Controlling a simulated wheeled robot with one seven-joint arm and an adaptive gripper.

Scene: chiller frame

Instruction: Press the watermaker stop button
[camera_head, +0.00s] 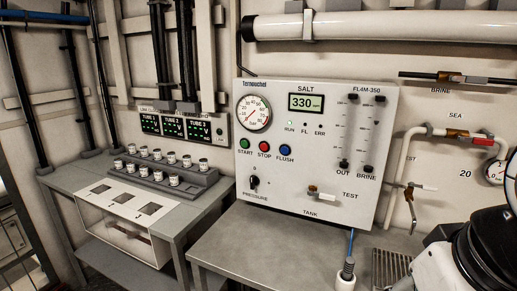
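The watermaker panel (330,185) is an upright cream box on a grey metal bench. Its red STOP button (264,146) is in the left half, between the green START button (244,143) and the blue FLUSH button (285,149). Nothing covers the STOP button. Whether it is pressed in cannot be told. A white and black part of my arm shows at the lower right, apart from the panel. My gripper's fingers are not in view.
A grey bench (265,250) has free room before the panel. White pipes (396,175) and a gauge (496,172) are at right. A stepped rack of small vials (185,189) is on the left table.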

